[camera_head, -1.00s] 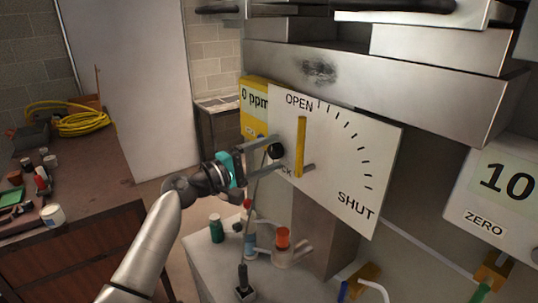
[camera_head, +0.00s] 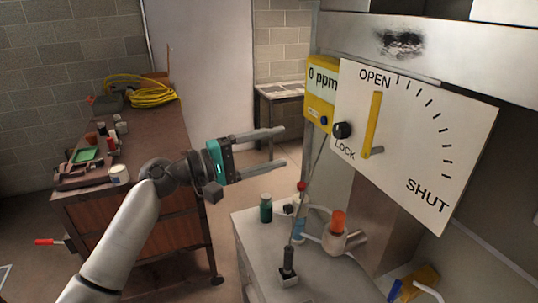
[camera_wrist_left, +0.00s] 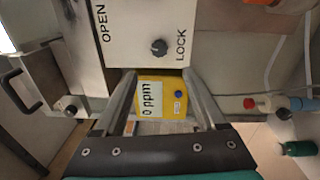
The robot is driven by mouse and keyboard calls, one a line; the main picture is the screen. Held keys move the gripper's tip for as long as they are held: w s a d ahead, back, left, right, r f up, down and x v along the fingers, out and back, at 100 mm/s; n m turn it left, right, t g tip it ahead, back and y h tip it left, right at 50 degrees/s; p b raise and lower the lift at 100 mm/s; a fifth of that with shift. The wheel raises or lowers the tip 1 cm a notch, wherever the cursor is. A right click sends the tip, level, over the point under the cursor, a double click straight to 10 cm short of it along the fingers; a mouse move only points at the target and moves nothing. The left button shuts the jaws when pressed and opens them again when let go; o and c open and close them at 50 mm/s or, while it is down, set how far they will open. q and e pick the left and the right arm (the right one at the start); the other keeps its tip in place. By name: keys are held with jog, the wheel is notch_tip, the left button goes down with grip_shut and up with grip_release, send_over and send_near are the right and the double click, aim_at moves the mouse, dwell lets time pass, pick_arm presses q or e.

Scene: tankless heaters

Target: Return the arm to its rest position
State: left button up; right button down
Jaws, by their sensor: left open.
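My left gripper (camera_head: 277,153) is open and empty in the middle of the head view, in free air left of the white OPEN/SHUT panel (camera_head: 452,135). The yellow lever (camera_head: 373,122) on the panel stands nearly upright near OPEN. The black lock knob (camera_head: 342,130) is on the panel's left edge, beside LOCK, apart from the gripper. In the left wrist view, the open fingers (camera_wrist_left: 158,85) frame the yellow ppm meter (camera_wrist_left: 162,100), and the knob shows beyond them (camera_wrist_left: 159,46). My right gripper is not in view.
A grey bench (camera_head: 255,262) below the panel holds a green bottle (camera_head: 265,208), an orange-topped fitting (camera_head: 338,222) and a small upright lever (camera_head: 288,262). At left, a brown workbench (camera_head: 160,140) carries a yellow hose coil (camera_head: 150,95). Open floor lies between the benches.

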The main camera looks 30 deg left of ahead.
pick_arm(q)
jog(key=shift+s+a, duration=0.2)
dwell(0.4)
